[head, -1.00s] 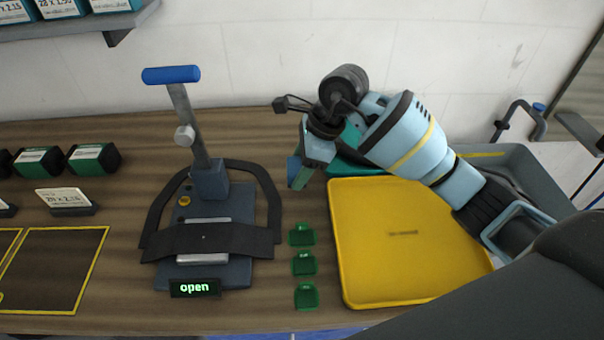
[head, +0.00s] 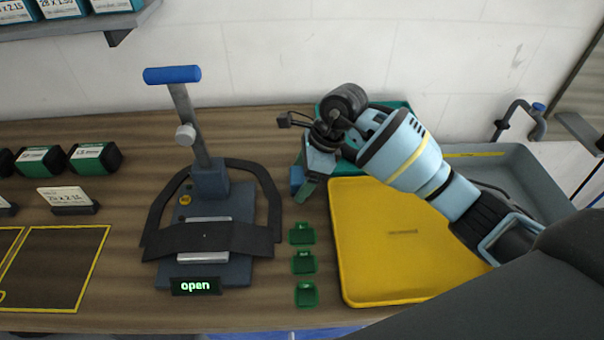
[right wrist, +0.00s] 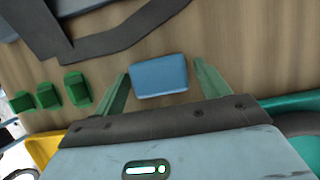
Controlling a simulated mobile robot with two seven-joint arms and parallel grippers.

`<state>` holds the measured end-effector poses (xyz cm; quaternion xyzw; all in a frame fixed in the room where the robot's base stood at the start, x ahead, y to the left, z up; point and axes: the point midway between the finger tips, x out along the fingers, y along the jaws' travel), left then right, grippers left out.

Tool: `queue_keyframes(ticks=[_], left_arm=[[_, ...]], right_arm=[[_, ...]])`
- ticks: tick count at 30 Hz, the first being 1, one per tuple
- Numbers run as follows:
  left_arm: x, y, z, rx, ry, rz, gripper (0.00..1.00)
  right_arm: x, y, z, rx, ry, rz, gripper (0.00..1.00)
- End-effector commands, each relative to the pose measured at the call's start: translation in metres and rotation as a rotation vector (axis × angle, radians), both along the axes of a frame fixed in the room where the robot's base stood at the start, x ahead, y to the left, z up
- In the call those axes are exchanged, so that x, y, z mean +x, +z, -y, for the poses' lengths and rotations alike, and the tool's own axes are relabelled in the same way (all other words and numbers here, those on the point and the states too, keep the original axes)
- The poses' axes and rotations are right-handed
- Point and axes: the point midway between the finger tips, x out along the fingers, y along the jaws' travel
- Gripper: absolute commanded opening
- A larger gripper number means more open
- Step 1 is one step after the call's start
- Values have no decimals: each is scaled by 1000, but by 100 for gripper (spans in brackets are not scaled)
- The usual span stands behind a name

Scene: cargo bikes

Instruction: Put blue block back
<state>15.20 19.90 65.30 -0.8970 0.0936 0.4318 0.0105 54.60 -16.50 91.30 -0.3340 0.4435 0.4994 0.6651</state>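The blue block (head: 297,180) is at the back of the table, between the black press-like stand and the yellow tray. It is partly hidden by my right gripper (head: 306,186) in the head view. In the right wrist view the blue block (right wrist: 159,76) lies between the two green fingertips of my right gripper (right wrist: 161,68). The fingers are apart, with a narrow gap showing on each side of the block. Three small green holders (head: 303,263) stand in a column in front of the gripper. My left gripper is not in view.
A yellow tray (head: 405,240) lies right of the holders, with a green tray (head: 400,104) behind it and a grey bin (head: 530,170) to the right. The stand (head: 208,185) with its "open" display (head: 195,286) is on the left. Bare wood lies between stand and holders.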

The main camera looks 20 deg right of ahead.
Motion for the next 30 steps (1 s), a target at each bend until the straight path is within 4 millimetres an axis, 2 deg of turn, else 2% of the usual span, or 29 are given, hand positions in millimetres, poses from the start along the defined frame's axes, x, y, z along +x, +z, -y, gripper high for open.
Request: queue_keyframes(ticks=[8, 13, 24, 30], left_arm=[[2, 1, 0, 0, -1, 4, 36], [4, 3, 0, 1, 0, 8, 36], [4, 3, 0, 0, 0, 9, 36], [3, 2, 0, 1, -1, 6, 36]], right_arm=[[0, 1, 0, 0, 0, 0, 76], [0, 12, 3, -1, 0, 3, 76], [-7, 77, 29, -2, 0, 3, 76], [-11, 104, 40, -1, -1, 2, 76]])
